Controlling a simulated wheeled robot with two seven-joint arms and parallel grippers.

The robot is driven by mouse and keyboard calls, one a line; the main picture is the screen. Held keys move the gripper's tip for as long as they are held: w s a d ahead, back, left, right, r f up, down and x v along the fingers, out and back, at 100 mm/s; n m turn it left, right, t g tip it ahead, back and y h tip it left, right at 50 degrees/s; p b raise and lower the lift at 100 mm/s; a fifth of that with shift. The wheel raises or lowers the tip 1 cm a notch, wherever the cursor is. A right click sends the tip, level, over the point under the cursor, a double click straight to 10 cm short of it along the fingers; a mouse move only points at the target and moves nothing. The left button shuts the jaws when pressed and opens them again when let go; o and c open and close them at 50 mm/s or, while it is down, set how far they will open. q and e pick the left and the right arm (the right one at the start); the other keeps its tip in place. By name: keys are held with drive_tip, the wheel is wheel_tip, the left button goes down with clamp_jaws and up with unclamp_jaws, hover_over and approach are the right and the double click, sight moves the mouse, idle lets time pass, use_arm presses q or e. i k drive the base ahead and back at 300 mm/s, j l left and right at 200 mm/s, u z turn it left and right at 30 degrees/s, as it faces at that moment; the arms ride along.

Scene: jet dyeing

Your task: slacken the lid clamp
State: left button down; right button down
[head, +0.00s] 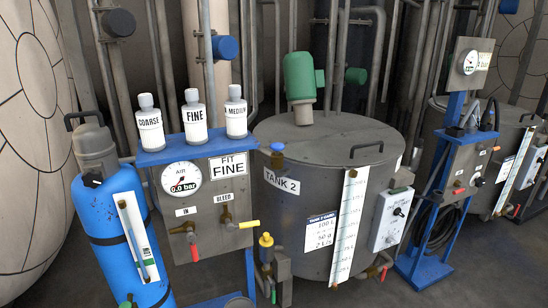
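No part is marked as a lid clamp, so I cannot tell for sure which one it is. A blue cylindrical vessel (112,215) stands at the left, with a grey top (95,145) carrying a dark loop handle. A small black piece (92,180) sits at the joint between the grey top and the blue body. Tank 2 (285,215) has a flat grey lid (330,138) that looks shut, with a black handle (367,147). A blue-capped fitting with a brass body (277,150) is at the lid's left edge. Neither gripper is in view.
A green motor (300,75) rises from the lid. A second blue stand (455,175) is at right. Pipes crowd the back.

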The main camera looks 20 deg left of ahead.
sight(91, 179)
drive_tip(key=u, duration=1.65)
